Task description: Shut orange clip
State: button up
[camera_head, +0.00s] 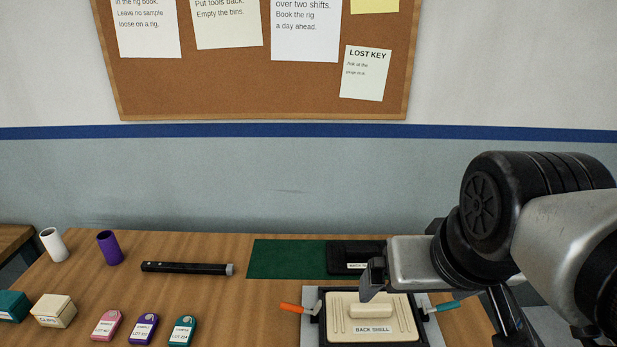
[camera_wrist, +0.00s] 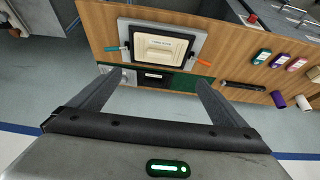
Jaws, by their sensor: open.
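The orange clip (camera_head: 291,308) is at the left side of a fixture (camera_head: 310,330) that holds a cream panel labelled BACK SHELL (camera_head: 350,310). Its orange lever sticks outward to the left, away from the panel. In the wrist view, where the scene appears turned around, the orange clip (camera_wrist: 203,62) is right of the panel. My gripper (camera_head: 372,280) is above the back part of the fixture, right of the orange clip and apart from it. In the wrist view my gripper (camera_wrist: 158,78) has its fingers wide apart with nothing between them.
A teal clip (camera_head: 445,306) sticks outward on the fixture's right side. The wood just left of the orange clip is clear.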

aim_at(283, 306)
jog(key=l+u, duration=0.25)
jog(key=u, duration=0.15)
jog(key=k+l+u, duration=0.15)
jog(key=u, duration=0.25)
jog(key=k+l+u, duration=0.15)
jog(key=u, duration=0.25)
